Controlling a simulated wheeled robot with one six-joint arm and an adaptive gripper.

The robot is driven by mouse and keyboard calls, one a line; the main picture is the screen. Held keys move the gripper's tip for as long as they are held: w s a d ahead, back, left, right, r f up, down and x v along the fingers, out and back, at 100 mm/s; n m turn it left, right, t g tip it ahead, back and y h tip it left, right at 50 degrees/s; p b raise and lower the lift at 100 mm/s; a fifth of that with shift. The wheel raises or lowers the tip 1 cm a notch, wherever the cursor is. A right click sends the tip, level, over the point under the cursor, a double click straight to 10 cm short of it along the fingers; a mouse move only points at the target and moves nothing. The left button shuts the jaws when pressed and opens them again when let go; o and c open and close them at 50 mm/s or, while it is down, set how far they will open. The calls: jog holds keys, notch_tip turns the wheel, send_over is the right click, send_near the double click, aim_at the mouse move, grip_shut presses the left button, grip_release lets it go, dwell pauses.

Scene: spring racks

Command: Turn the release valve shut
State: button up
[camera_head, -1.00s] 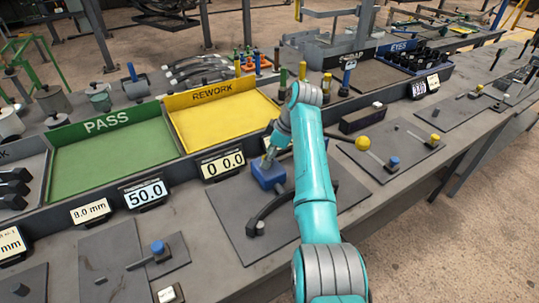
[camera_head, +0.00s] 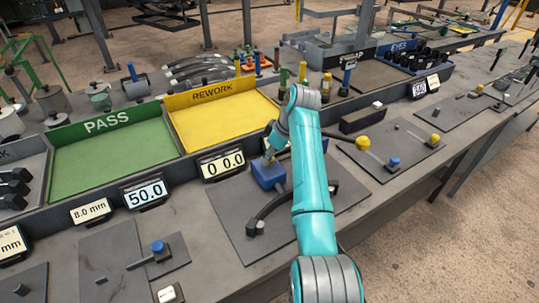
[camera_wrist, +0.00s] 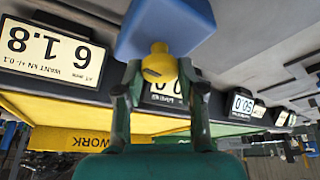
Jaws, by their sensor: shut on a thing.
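A blue block (camera_head: 267,174) stands on a dark plate on the bench, below the yellow tray. In the wrist view the same blue block (camera_wrist: 165,25) fills the top, with a short yellow knob (camera_wrist: 158,64) sticking out of it; I take this knob for the release valve. My gripper (camera_wrist: 159,72) has its two fingers on either side of the knob, shut on it. In the head view my gripper (camera_head: 270,157) is at the block's upper end, partly hidden by my arm. The knob's turn angle is unclear.
A display (camera_head: 222,164) beside the block reads zero. A curved dark bar (camera_head: 290,200) lies on the plate (camera_head: 240,222) in front. The yellow REWORK tray (camera_head: 225,118) and green PASS tray (camera_head: 115,152) stand behind. A yellow-knobbed lever (camera_head: 363,143) is to the right.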

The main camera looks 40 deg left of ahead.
jog(key=m+t, duration=0.1)
jog(key=m, duration=0.2)
jog(key=shift+s+m+t, duration=0.15)
jog(key=shift+m+t, duration=0.15)
jog(key=m+t, duration=0.1)
jog(key=m, duration=0.3)
jog(key=shift+s+m+t, duration=0.1)
jog(key=shift+m+t, duration=0.2)
jog(key=shift+t, duration=0.1)
jog(key=m+t+h, duration=0.1)
jog(key=m, duration=0.2)
jog(key=shift+a, duration=0.1)
jog(key=shift+m+t+h, duration=0.3)
jog(key=shift+m+h, duration=0.5)
jog(key=shift+m, duration=1.4)
jog(key=o, duration=1.1)
jog(key=v, duration=1.2)
jog(key=shift+s+a, duration=0.1)
